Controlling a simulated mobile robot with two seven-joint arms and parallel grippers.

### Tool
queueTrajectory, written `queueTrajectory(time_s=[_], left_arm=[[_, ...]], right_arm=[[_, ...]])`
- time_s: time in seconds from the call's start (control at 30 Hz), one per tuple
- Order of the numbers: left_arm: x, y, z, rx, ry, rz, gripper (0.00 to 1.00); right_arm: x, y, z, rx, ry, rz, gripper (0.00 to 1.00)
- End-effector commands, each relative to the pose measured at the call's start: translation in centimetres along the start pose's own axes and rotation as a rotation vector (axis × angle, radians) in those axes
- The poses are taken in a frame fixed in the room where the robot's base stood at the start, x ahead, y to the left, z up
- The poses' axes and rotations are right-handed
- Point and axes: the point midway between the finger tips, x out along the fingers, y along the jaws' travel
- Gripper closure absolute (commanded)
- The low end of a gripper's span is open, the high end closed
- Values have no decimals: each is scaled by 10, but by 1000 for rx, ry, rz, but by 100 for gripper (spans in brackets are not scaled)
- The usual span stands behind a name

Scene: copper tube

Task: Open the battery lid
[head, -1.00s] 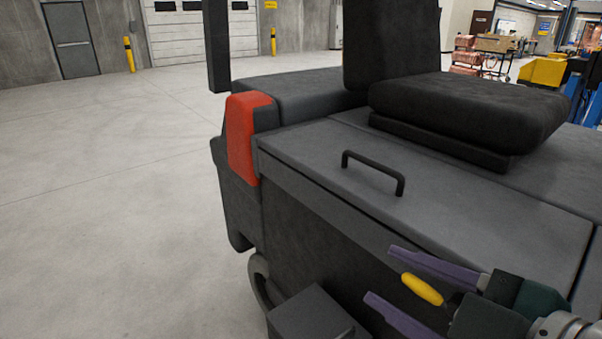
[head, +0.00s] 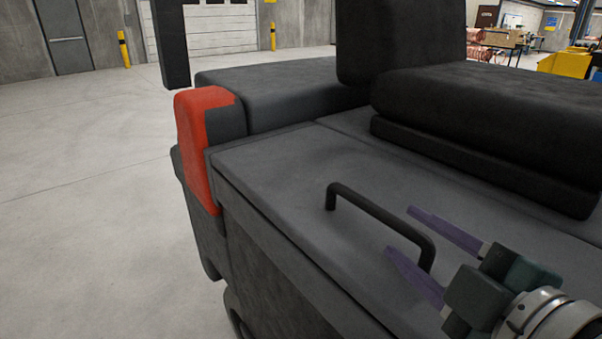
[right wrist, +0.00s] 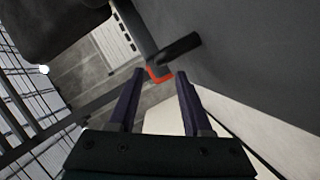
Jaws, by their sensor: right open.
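The battery lid (head: 285,180) is a flat dark grey panel on top of the machine, and it lies closed. A black bar handle (head: 375,210) stands up from it. My right gripper (head: 399,230) is open, with its purple fingers pointing left, by the handle's near right end. In the head view the handle's right leg shows between the two fingers; I cannot tell whether they straddle it. In the right wrist view the dark handle (right wrist: 178,48) appears just ahead of the open fingertips (right wrist: 160,72), and nothing is gripped. My left gripper is not in view.
A black seat (head: 490,110) rises behind the lid at the right. A red corner piece (head: 195,150) sits at the machine's left end. Open concrete floor (head: 80,200) lies to the left.

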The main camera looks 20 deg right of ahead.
Motion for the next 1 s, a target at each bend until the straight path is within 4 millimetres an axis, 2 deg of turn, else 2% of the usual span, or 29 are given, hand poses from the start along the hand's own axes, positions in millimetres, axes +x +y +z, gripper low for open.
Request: queueTrajectory(time_s=[0.2,0.4,0.6,0.83,1.0], left_arm=[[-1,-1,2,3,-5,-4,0],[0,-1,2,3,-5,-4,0],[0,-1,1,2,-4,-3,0],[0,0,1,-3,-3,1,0],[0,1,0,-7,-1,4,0]], right_arm=[[41,1,-1,1,1,3,50],[68,1,0,1,0,2,50],[78,0,0,0,0,0,50],[78,0,0,0,0,0,50],[78,0,0,0,0,0,70]])
